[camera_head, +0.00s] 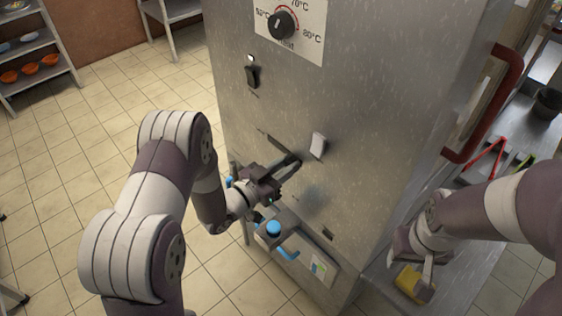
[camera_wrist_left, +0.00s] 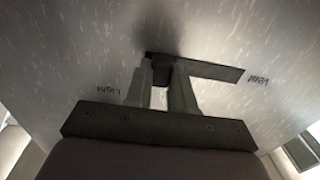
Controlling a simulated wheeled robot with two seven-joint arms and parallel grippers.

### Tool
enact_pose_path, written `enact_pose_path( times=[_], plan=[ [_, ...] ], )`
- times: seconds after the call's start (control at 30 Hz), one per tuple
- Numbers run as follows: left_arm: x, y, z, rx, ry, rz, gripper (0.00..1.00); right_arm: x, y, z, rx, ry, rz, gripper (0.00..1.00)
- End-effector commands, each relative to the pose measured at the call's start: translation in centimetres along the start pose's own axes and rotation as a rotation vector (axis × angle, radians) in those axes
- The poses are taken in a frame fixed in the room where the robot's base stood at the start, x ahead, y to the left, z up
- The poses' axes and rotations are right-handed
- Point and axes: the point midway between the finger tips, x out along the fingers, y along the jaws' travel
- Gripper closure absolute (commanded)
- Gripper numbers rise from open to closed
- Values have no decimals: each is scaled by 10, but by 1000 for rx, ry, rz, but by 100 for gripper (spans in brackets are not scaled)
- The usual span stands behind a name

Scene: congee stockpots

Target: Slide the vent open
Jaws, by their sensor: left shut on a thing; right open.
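The vent is a dark slot (camera_head: 275,142) in the steel cabinet front (camera_head: 350,90). In the left wrist view its dark strip (camera_wrist_left: 212,70) runs right from my fingers, beside the printed word "Vent". My left gripper (camera_head: 293,164) is at the right end of the slot in the head view. In the left wrist view my left gripper (camera_wrist_left: 164,80) is shut on a small dark vent knob (camera_wrist_left: 161,72), mostly hidden by the fingers. My right gripper (camera_head: 425,272) is open, low at the right, close to a yellow block (camera_head: 412,285); I cannot tell whether they touch.
A temperature dial (camera_head: 284,23) and a black switch (camera_head: 252,76) are higher on the cabinet. A white tab (camera_head: 318,145) sticks out beside my left fingers. A red handle (camera_head: 490,105) stands out on the right side.

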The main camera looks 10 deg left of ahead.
Motion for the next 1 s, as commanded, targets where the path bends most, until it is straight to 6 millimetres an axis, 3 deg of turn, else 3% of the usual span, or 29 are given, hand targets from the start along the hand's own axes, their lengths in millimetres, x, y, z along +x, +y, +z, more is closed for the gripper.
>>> enact_pose_path(
  times=[0.07, 0.1, 0.17, 0.57, 1.0],
  plan=[
    [0, 3, 2, -4, -4, 9, 100, 0, 0, 0, 0, 0, 0, 57],
    [0, 3, 2, -4, -4, 9, 70, 0, 0, 0, 0, 0, 0, 57],
    [0, 3, 2, -4, -4, 9, 51, 0, 0, 0, 0, 0, 0, 57],
    [-9, 0, 1, -2, -3, 2, 51, 0, 0, 0, 0, 0, 0, 57],
    [-109, 1, 1, -3, -3, 0, 51, 3, 0, 0, 0, 0, 0, 57]
  ],
)
